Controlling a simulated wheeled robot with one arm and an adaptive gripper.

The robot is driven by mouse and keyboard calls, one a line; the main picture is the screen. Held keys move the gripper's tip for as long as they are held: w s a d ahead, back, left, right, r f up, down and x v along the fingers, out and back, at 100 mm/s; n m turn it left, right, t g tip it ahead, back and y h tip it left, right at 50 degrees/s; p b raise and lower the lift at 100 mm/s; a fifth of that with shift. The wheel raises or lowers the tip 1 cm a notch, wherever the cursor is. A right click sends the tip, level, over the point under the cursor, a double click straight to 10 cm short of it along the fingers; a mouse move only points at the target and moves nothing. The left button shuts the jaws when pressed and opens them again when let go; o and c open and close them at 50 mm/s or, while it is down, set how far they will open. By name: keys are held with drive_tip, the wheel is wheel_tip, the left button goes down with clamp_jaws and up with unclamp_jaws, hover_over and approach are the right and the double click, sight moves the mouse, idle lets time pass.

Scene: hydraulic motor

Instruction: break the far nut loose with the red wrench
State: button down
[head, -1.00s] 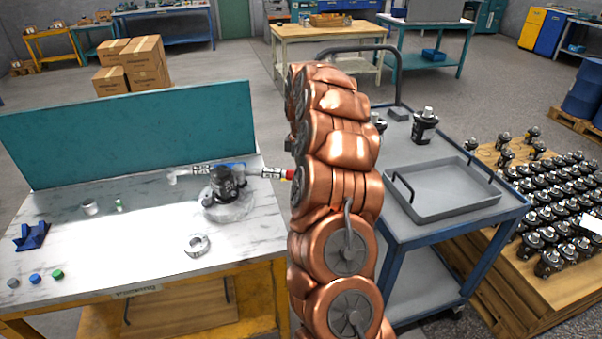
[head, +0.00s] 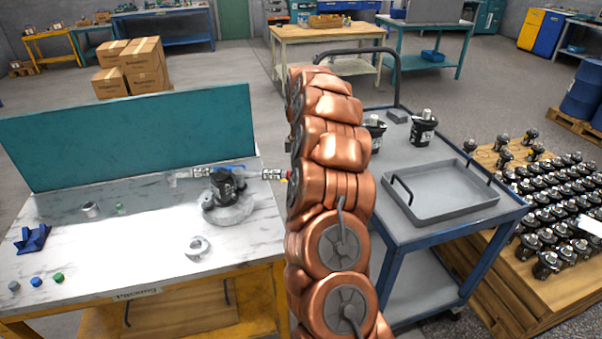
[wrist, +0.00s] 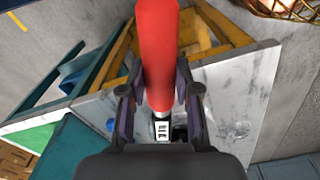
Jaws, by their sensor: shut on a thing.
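The red wrench (wrist: 158,50) lies along my gripper (wrist: 158,115) in the wrist view, its red handle between the two fingers. My gripper is shut on that handle. In the head view the wrench's red end (head: 287,174) shows just left of my copper arm, and its pale shaft points left toward the motor. The black motor (head: 226,184) stands on a round grey base (head: 230,214) on the marble-topped bench. The far nut cannot be made out, nor whether the wrench's head is on it. My gripper is hidden behind my arm in the head view.
A teal panel (head: 130,135) stands along the bench's back. A metal ring (head: 198,248), a blue holder (head: 33,239) and small caps lie on the bench (head: 120,265). A blue cart with a grey tray (head: 440,190) stands right of my arm.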

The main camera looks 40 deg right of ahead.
drive_tip(key=shift+w+d+f+n+p, duration=0.2)
drive_tip(key=shift+w+d+n+p, duration=0.15)
drive_tip(key=shift+w+n, duration=0.1)
drive_tip(key=shift+w+d+n+p, duration=0.35)
drive_tip(key=shift+w+p, duration=0.1)
drive_tip(key=shift+w, duration=0.1)
drive_tip(key=shift+w+d, duration=0.2)
idle(0.4)
drive_tip(key=shift+w+d+n+p, duration=0.35)
drive_tip(key=shift+w+n+p, duration=0.2)
drive_tip(key=shift+w, duration=0.1)
drive_tip(key=shift+w+d+n+p, duration=0.35)
drive_tip(key=shift+w+n+p, duration=0.15)
drive_tip(key=shift+w, duration=0.15)
drive_tip(key=shift+w+d+n, duration=0.2)
drive_tip(key=shift+w+n, duration=0.05)
drive_tip(key=shift+w, duration=0.1)
drive_tip(key=shift+w+d+p, duration=0.1)
drive_tip(key=shift+w+p, duration=0.2)
drive_tip(key=shift+p, duration=0.15)
drive_tip(key=shift+w, duration=0.1)
drive_tip(key=shift+s+b, duration=0.3)
drive_tip(key=shift+b, duration=0.05)
drive_tip(key=shift+r, duration=0.2)
idle(0.3)
